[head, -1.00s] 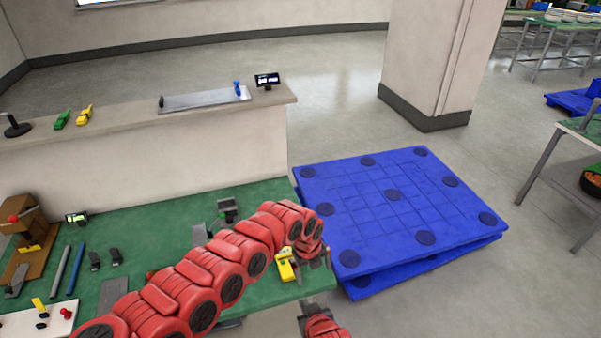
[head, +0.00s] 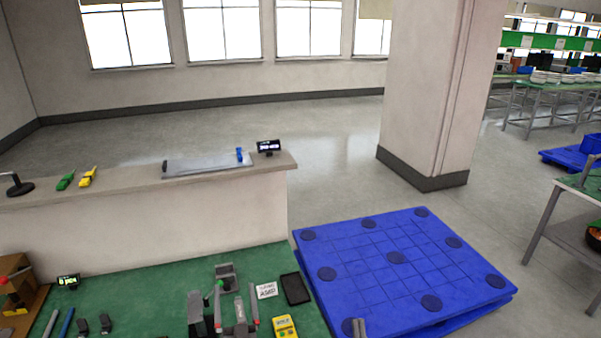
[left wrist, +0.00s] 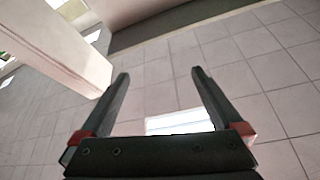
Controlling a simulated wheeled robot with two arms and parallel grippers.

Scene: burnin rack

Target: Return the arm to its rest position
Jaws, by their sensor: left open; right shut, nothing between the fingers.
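In the left wrist view my left gripper (left wrist: 158,74) is open. Its two dark fingers stand wide apart with nothing between them, against tiled floor. In the head view the tips of what looks like my right gripper (head: 358,321) show at the bottom edge. They are close together and empty, in front of the blue platform (head: 375,262). The rest of that arm is out of the picture.
A ledge (head: 120,188) runs behind.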

